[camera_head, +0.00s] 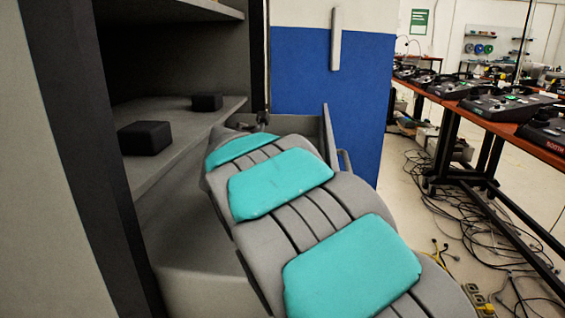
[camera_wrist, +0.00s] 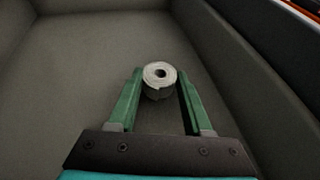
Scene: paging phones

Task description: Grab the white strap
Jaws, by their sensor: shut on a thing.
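The white strap (camera_wrist: 158,91) is a small rolled-up coil with a dark hole in its middle. In the wrist view it sits between the green fingertips of my gripper (camera_wrist: 160,76), and the gripper is shut on it. The coil is inside a grey open drawer or bin (camera_wrist: 85,75), whose floor and walls surround it. I cannot tell whether the coil touches the floor. In the head view my grey and teal arm reaches into the grey drawer (camera_head: 328,135) and hides the gripper and strap.
Two black boxes (camera_head: 145,138) (camera_head: 207,102) rest on the cabinet shelf (camera_head: 172,119) above the drawer at left. A blue and white panel (camera_head: 302,75) stands behind the drawer. Tables with phones (camera_head: 495,106) and tangled floor cables (camera_head: 455,205) are at right.

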